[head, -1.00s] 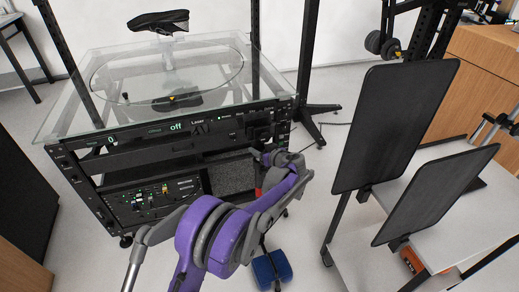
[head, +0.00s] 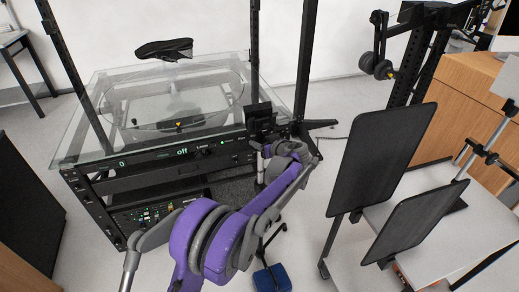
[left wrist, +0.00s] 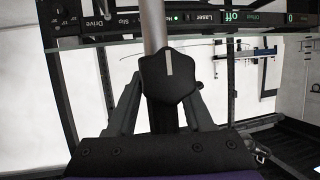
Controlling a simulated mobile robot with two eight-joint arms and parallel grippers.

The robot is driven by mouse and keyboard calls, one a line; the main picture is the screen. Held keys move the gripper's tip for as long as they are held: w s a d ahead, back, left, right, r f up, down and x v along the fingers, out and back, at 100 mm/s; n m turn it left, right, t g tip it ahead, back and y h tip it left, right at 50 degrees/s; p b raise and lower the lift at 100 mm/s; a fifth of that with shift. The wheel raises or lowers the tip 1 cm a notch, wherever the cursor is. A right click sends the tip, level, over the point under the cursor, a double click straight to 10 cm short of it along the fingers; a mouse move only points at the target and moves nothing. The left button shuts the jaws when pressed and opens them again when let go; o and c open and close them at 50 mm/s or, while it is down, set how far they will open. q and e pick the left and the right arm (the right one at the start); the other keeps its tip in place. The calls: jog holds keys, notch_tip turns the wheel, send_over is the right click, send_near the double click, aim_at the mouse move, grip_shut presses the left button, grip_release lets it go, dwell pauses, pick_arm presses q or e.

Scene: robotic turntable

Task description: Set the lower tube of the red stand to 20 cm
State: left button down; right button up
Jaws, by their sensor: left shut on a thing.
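In the head view my left arm reaches to a slim stand at the front right corner of the glass-topped unit. A grey metal tube (head: 261,169) stands upright by my left gripper (head: 268,150), with a black head (head: 260,118) above it. In the left wrist view a black knob (left wrist: 170,80) with a white line sits between my two fingers, in front of the metal tube (left wrist: 153,24). The left gripper is shut on this knob. My arm hides part of the stand. No red part and no readable scale show. My right gripper is out of view.
The turntable unit (head: 78,172) stands close at the left, with a glass top (head: 110,90) and displays reading 0 and off. A blue block (head: 272,278) lies low by the stand's foot. Two black panels (head: 382,158) stand at the right. Some floor between is clear.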

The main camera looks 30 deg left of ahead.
aim_at(261, 133)
pick_arm(q)
notch_tip(261, 133, up, 4)
jog(key=shift+r+p, duration=0.1)
jog(key=shift+p, duration=0.75)
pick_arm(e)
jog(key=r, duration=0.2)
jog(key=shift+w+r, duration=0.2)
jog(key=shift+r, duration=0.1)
pick_arm(q)
jog(key=shift+c, duration=1.4)
grip_release()
jog(key=v, duration=1)
jog(key=shift+s+d, duration=0.25)
jog(key=shift+d, duration=0.1)
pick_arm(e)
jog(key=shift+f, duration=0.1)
